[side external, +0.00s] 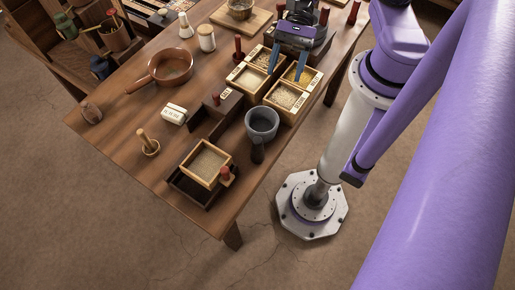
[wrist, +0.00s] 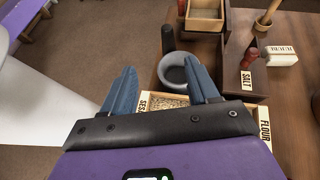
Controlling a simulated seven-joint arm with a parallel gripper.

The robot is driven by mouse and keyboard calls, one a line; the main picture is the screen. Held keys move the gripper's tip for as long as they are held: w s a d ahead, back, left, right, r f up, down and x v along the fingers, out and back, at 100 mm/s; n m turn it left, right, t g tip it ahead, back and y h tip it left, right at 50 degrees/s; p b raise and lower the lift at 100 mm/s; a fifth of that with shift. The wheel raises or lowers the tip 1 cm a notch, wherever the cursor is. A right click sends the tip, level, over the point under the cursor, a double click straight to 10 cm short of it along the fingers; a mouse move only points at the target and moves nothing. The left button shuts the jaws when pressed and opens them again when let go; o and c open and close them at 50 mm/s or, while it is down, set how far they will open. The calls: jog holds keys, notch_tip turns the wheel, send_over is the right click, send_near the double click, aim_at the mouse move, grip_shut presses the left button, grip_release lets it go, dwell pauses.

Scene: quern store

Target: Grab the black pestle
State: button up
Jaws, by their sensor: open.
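The black pestle (side external: 258,150) stands upright beside the grey mortar (side external: 262,122), on its near side, by the table's right edge. In the wrist view the black pestle (wrist: 168,39) shows just beyond the mortar (wrist: 172,72). My gripper (side external: 286,76) is open and empty, with blue fingers pointing down over the labelled grain boxes, apart from the pestle. In the wrist view, my gripper's fingers (wrist: 160,66) frame the mortar, with the pestle farther off between their lines. The pestle's foot is hard to make out.
Grain boxes (side external: 283,97) stand under my gripper. A dark salt box (side external: 222,100) is left of the mortar. A sand-filled wooden box (side external: 208,165) sits in a dark tray near the front. A wooden pestle (side external: 143,137) stands in a small bowl. A copper pan (side external: 172,68) lies farther back.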

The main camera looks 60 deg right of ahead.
jog(key=m, duration=0.1)
jog(key=t, duration=0.1)
send_near(257, 150)
jog(key=x, duration=0.6)
jog(key=shift+w+a+r, duration=0.1)
jog(key=shift+w+r, duration=0.1)
jog(key=shift+r, duration=0.05)
dwell(0.4)
grip_shut()
